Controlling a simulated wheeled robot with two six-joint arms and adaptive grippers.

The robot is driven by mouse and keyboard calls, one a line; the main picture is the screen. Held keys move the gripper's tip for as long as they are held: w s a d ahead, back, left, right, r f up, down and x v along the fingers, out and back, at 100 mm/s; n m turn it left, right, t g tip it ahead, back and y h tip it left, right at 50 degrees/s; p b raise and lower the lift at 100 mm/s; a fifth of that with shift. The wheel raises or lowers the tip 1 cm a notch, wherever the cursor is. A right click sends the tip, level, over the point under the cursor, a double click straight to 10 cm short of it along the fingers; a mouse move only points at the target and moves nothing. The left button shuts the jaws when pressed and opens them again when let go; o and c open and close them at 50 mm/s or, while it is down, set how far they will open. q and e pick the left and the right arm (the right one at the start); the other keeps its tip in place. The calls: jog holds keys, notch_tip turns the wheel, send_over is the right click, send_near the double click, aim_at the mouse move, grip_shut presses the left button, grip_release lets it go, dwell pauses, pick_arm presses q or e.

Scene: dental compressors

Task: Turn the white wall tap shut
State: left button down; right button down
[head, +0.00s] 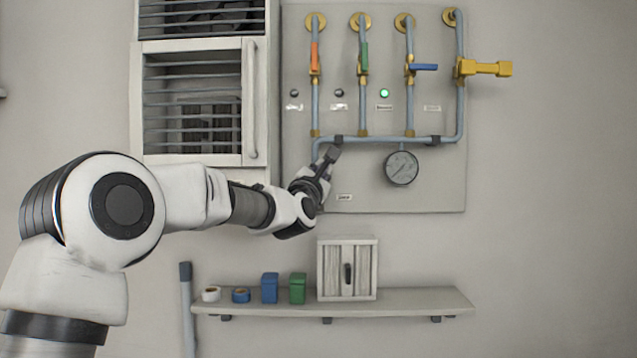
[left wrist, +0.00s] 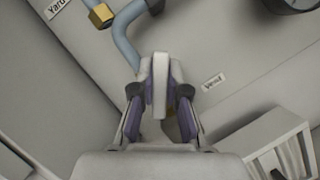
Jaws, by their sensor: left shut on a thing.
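The white wall tap's pale lever handle (left wrist: 160,88) shows in the left wrist view, standing between my two fingers. A bit of brass (left wrist: 171,130) shows behind it, low between the fingers. My left gripper (left wrist: 161,95) is shut on the handle, one finger on each side. In the head view my left gripper (head: 329,157) is at the lower left of the pipe panel, just under the grey-blue pipe bend. It hides the white tap there. My right gripper is in neither view.
The panel (head: 440,185) carries orange, green, blue and yellow taps above, a green lamp (head: 384,93) and a round gauge (head: 401,167) to the right. A shelf (head: 420,300) with a small cabinet (head: 347,268) is below. A louvred cabinet (head: 200,158) stands left. The wall at right is clear.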

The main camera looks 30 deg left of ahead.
pick_arm(q)
jog(key=m, duration=0.2)
jog(key=m+h, duration=0.1)
jog(key=shift+w+d+f+m+h, duration=0.1)
jog(key=shift+d+f+m+h, duration=0.05)
jog(key=shift+f+m+h, duration=0.2)
jog(key=m+g+h, duration=0.1)
jog(key=m, duration=0.2)
jog(key=shift+w+d, duration=0.1)
jog(key=shift+d, duration=0.05)
jog(key=shift+d+f+m+g+h+p, duration=0.1)
jog(key=shift+f+m+g+h+p, duration=0.15)
jog(key=shift+m+p, duration=0.5)
jog(key=shift+a+f+m+g+h+p, duration=0.15)
jog(key=shift+m+g+p, duration=0.2)
jog(key=shift+m, duration=0.65)
jog(key=shift+d+f+m+g+h+p, duration=0.25)
jog(key=shift+m+p, duration=0.3)
jog(key=shift+m, duration=0.35)
jog(key=shift+a, duration=0.1)
jog(key=c, duration=1.2)
grip_release()
jog(key=shift+o, duration=0.2)
